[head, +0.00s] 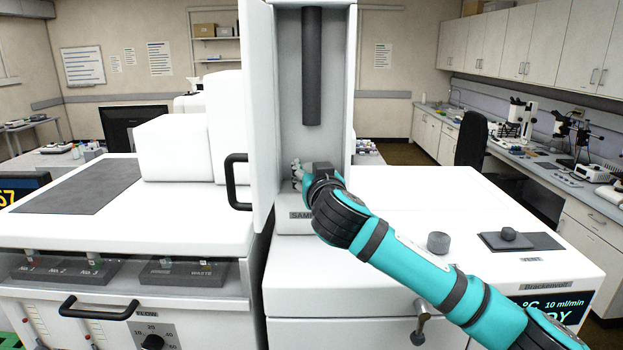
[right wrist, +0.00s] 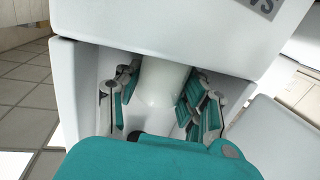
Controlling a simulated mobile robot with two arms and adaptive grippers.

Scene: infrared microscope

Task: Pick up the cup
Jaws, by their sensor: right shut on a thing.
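The cup (right wrist: 162,78) is a plain white, rounded body between the finger pads in the right wrist view. My right gripper (right wrist: 163,92) has its teal pads on both sides of the cup and is shut on it. In the head view my right gripper (head: 301,176) reaches into the open sample bay (head: 290,130) of the tall white instrument. There the cup is hidden by my wrist and arm. My left gripper is not in view.
The bay's open door (head: 261,120) with a black handle stands at its left, close to my wrist. A dark rod (head: 312,66) hangs above the gripper. A grey knob (head: 438,242) and a dark plate (head: 540,241) sit on the white top at right.

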